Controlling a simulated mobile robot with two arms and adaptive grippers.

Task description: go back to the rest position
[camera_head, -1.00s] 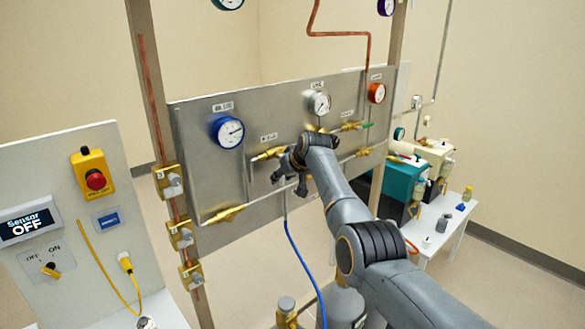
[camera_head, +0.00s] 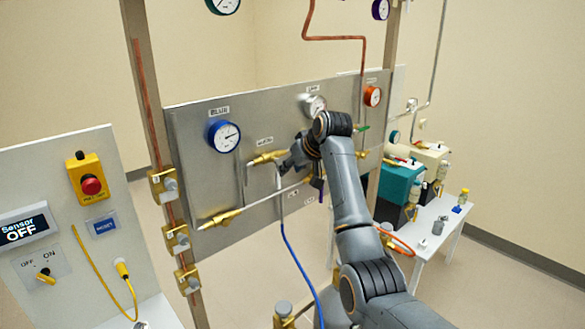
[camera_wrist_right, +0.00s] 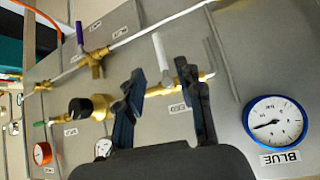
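My right gripper (camera_head: 290,163) is in front of the steel panel (camera_head: 205,180), near a brass valve (camera_head: 266,158) right of the blue gauge (camera_head: 224,135). In the right wrist view my right gripper (camera_wrist_right: 162,72) has its two dark fingers apart, with nothing held between them. The brass valve (camera_wrist_right: 188,78) with its white lever (camera_wrist_right: 162,50) shows beyond the fingers; whether they touch it I cannot tell. My left gripper is not in view.
A purple-handled valve (camera_wrist_right: 80,35) and the blue gauge (camera_wrist_right: 275,122) flank the gripper. A blue hose (camera_head: 302,262) hangs below the panel. A white table (camera_head: 440,222) stands at right.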

